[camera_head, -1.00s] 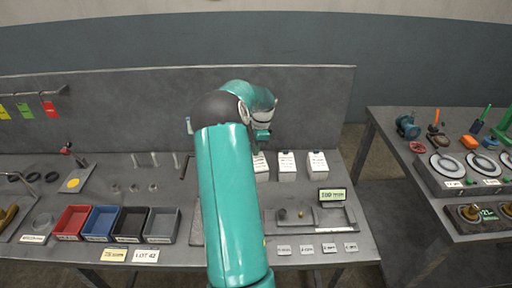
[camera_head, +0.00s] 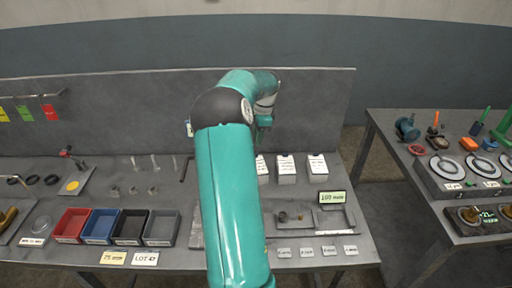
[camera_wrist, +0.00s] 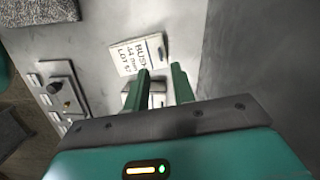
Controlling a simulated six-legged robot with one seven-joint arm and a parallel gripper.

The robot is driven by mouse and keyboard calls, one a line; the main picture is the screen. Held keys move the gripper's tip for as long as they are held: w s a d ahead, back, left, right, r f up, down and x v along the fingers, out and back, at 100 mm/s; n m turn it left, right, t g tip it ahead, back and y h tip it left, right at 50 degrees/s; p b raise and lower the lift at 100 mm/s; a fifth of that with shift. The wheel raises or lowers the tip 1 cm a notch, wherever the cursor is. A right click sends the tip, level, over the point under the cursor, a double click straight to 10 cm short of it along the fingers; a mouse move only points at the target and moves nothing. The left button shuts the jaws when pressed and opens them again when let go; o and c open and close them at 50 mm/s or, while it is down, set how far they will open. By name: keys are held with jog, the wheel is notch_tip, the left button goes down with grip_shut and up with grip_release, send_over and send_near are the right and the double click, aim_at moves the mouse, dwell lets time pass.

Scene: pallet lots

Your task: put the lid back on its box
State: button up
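Three white-labelled boxes stand in a row at the back of the bench: the left box (camera_head: 262,170), partly hidden by my arm, the middle box (camera_head: 286,169) and the right box (camera_head: 317,167). In the wrist view, a white label reading roughly "BUSH 44 mm LOT 57" is on a box (camera_wrist: 137,54) beyond my fingertips. Another pale box (camera_wrist: 157,97) shows partly between and behind my fingers. My gripper (camera_wrist: 162,78) has its two green fingers apart, with nothing visibly clamped. I cannot tell which box lacks its lid, nor pick out a loose lid.
Red (camera_head: 71,238), blue, black and grey bins (camera_head: 161,240) line the front left. An upright back panel (camera_head: 320,115) rises close behind the boxes. A second bench is right.

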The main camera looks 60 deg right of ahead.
notch_tip(320, 180, up, 6)
jog(key=shift+s+d, duration=0.25)
jog(key=shift+s, duration=0.1)
dwell(0.5)
